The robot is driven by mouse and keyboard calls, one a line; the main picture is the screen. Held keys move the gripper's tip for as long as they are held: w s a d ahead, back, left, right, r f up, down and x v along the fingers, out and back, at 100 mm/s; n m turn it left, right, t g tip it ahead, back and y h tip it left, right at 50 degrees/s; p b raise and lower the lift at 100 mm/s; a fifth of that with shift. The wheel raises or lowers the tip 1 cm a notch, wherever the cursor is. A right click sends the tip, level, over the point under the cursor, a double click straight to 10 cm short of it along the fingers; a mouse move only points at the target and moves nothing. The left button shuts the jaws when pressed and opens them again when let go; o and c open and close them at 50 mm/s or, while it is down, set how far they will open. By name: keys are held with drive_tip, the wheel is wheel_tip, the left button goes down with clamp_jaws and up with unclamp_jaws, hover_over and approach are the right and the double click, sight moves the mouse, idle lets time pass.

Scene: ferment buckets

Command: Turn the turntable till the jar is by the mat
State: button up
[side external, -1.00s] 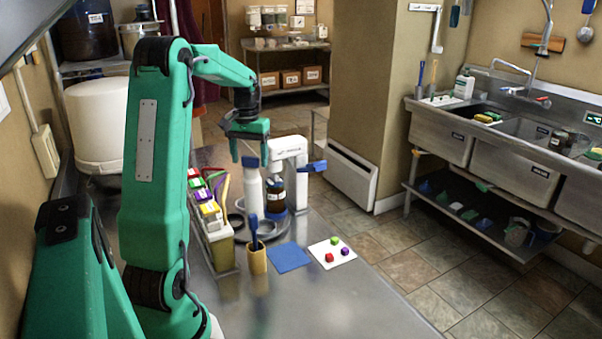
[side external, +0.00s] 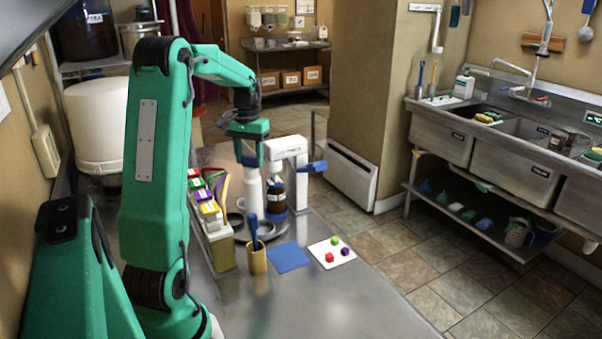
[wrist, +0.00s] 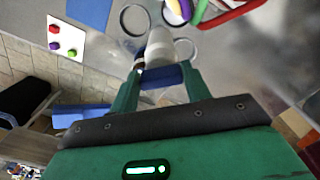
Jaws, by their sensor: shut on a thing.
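A grey round turntable (side external: 262,236) stands on the steel counter. A white bottle (side external: 252,196) with a blue top stands upright at it, with a brown jar (side external: 277,197) just to its right. My gripper (side external: 250,160) points down from above and is shut on the bottle's blue top. In the wrist view, the blue top (wrist: 162,76) lies between my fingertips (wrist: 160,80), with the white bottle (wrist: 159,44) beyond. The jar is mostly hidden there. The blue mat (side external: 289,257) lies flat in front, apart from the jar.
A white card (side external: 332,252) with several coloured cubes lies right of the mat. A yellow cup (side external: 257,259) with a blue tool stands left of it. A rack (side external: 212,230) with coloured items is further left. A white device (side external: 290,175) stands right, near the jar. The front counter is clear.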

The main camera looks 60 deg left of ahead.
drive_tip(key=shift+m, duration=0.4)
drive_tip(key=shift+a+m, duration=0.1)
drive_tip(key=shift+m, duration=1.6)
drive_tip(key=shift+a+m, duration=0.1)
drive_tip(key=shift+m, duration=2.1)
drive_tip(key=shift+a+r+m, duration=0.1)
drive_tip(key=shift+m, duration=2)
drive_tip(key=shift+a+m, duration=0.1)
drive_tip(key=shift+m, duration=2.1)
drive_tip(key=o, duration=1.4)
